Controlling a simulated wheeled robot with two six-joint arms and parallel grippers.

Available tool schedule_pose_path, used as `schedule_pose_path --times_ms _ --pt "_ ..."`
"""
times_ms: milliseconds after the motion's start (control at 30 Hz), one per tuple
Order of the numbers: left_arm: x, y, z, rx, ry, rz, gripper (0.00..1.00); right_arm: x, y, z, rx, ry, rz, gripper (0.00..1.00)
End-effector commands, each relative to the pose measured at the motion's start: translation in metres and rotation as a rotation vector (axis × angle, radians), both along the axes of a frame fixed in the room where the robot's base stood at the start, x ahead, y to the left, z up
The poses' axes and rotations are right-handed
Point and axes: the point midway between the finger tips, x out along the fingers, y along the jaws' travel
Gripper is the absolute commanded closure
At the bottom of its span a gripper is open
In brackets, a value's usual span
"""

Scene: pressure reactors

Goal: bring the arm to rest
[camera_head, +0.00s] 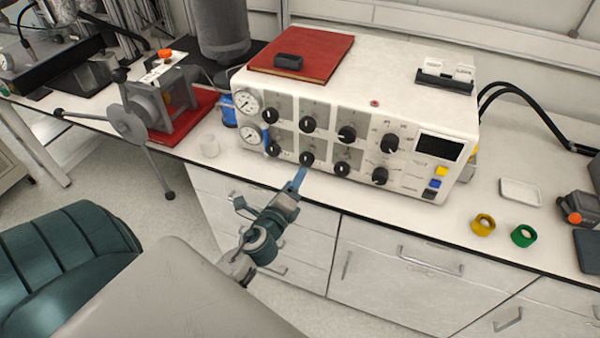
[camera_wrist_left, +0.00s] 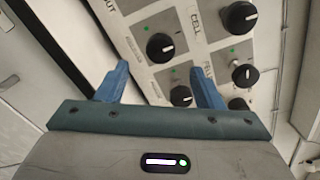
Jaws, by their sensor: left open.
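My left gripper (camera_head: 297,180) points up at the lower front of a white control unit (camera_head: 440,102) with black knobs, gauges and a small screen. In the left wrist view its two blue fingers (camera_wrist_left: 160,88) stand apart with nothing between them. A black knob (camera_wrist_left: 181,96) shows beyond the gap, and another knob (camera_wrist_left: 160,47) is above it. The fingertips look close to the panel; I cannot tell whether they touch it. My right gripper is not in view.
A red book (camera_head: 325,60) with a black object lies on the unit. A yellow ring (camera_head: 483,225), a green ring (camera_head: 523,236) and a white dish (camera_head: 520,192) lie on the bench to the right. A grey clamp with a handwheel (camera_head: 128,122) stands on the left. Drawers line the bench front.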

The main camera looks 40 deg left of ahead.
Motion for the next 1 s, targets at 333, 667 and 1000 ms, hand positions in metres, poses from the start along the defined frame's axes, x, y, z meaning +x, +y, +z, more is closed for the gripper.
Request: schedule_pose_path --times_ms 333,667,1000 --pt "-0.016 -0.004 0.001 0.000 -0.001 0.000 0.39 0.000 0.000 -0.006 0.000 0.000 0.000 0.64" --pt "-0.016 -0.004 0.001 0.000 -0.001 0.000 0.39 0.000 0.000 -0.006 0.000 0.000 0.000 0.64" --pt "-0.016 0.005 -0.092 -0.204 0.136 0.028 0.39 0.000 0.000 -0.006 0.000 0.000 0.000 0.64"
